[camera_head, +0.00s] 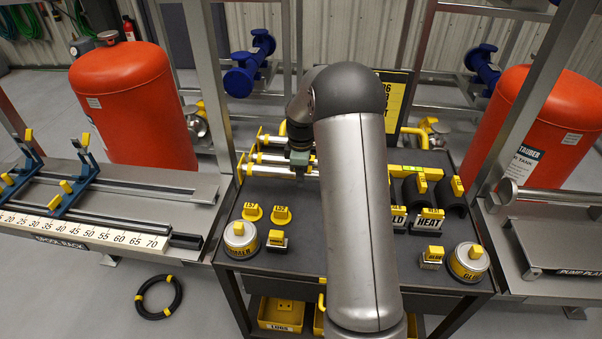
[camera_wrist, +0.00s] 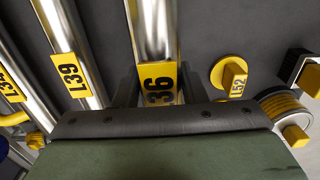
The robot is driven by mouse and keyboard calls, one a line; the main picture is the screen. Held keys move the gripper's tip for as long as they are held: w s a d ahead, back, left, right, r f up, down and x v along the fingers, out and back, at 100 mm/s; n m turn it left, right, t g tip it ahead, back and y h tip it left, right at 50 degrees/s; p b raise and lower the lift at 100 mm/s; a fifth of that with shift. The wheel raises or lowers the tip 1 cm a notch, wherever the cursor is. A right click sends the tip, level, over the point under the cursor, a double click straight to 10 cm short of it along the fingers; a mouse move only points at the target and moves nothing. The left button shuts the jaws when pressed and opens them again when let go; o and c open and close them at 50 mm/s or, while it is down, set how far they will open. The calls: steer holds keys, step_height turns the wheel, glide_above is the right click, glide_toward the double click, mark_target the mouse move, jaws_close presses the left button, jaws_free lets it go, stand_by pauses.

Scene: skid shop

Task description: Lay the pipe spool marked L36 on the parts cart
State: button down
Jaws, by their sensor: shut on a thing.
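The pipe spool marked L36 (camera_wrist: 150,30) is a shiny metal tube with a yellow tag; in the wrist view the tag reads "36", its first character hidden. My gripper (camera_wrist: 158,88) is shut on it at the tag, one dark finger on each side. In the head view the spool (camera_head: 268,171) is the nearest of the parallel tubes at the back left of the parts cart (camera_head: 310,258), a dark-topped cart. My gripper (camera_head: 299,160) is over the tubes there, partly hidden by my arm. I cannot tell whether the spool touches the cart top.
Spools marked L39 (camera_wrist: 72,65) and L34 (camera_wrist: 12,85) lie parallel beside it. Black saddles (camera_head: 420,188) are at right. A spool rack (camera_head: 100,225) stands left of the cart.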

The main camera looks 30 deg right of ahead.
steer(key=shift+f, duration=0.15)
stand_by(0.5)
steer(key=shift+f+b, duration=0.35)
steer(key=shift+f+b, duration=1)
steer(key=shift+f, duration=0.6)
stand_by(0.7)
steer(key=c, duration=0.8)
jaws_free()
steer(key=shift+f, duration=0.1)
steer(key=shift+c, duration=0.8)
